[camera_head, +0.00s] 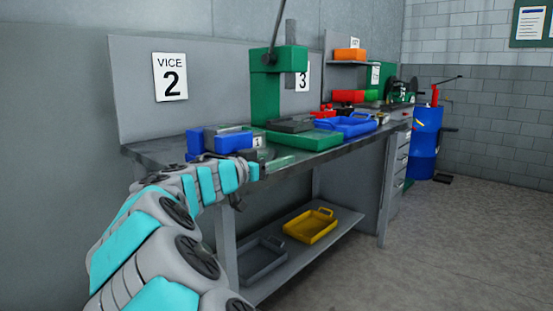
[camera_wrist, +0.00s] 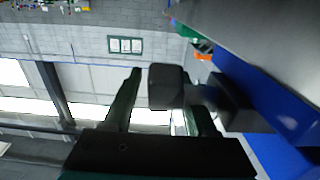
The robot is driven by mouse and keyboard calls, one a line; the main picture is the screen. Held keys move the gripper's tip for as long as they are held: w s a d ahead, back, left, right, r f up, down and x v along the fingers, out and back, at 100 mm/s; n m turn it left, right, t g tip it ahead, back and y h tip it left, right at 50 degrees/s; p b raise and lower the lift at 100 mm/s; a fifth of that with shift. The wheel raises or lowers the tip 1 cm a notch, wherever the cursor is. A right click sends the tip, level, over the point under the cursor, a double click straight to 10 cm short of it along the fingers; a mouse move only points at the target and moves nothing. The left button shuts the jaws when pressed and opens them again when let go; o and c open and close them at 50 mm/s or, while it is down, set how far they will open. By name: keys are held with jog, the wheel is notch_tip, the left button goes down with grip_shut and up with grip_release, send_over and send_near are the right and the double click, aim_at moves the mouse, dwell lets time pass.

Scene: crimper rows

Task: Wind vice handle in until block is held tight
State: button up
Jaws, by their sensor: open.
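The blue vice (camera_head: 232,141) sits at the near left end of the bench, below the "VICE 2" sign. A grey piece, perhaps the block, shows among its blue parts; I cannot tell if it is held tight. In the wrist view the vice's blue body (camera_wrist: 265,97) runs along the right. A dark grey squared piece (camera_wrist: 166,88), apparently the end of the vice handle, shows between the fingers of my gripper (camera_wrist: 158,78). The gripper is open, with a finger on either side. Contact cannot be told. In the head view my arm mostly hides the handle.
A green press (camera_head: 280,62) stands behind the vice. A blue tray (camera_head: 346,127) and red and orange bins lie further along the bench (camera_head: 300,156). A yellow tray (camera_head: 310,226) and a grey tray (camera_head: 262,262) are on the lower shelf.

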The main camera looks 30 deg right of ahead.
jog(key=shift+c, duration=0.2)
grip_shut()
jog(key=shift+f+y, duration=0.15)
jog(key=shift+y, duration=0.15)
jog(key=shift+s+a+f+g+y, duration=0.15)
jog(key=shift+f+g+y, duration=0.4)
jog(key=shift+y, duration=1.2)
jog(key=shift+w+a+f+g+y, duration=0.1)
jog(key=shift+f+g+y, duration=0.25)
jog(key=shift+g+y, duration=0.95)
jog(key=shift+s+a+f+g+y, duration=0.15)
jog(key=shift+f+y, duration=0.3)
jog(key=shift+y, duration=1.8)
jog(key=shift+f, duration=0.1)
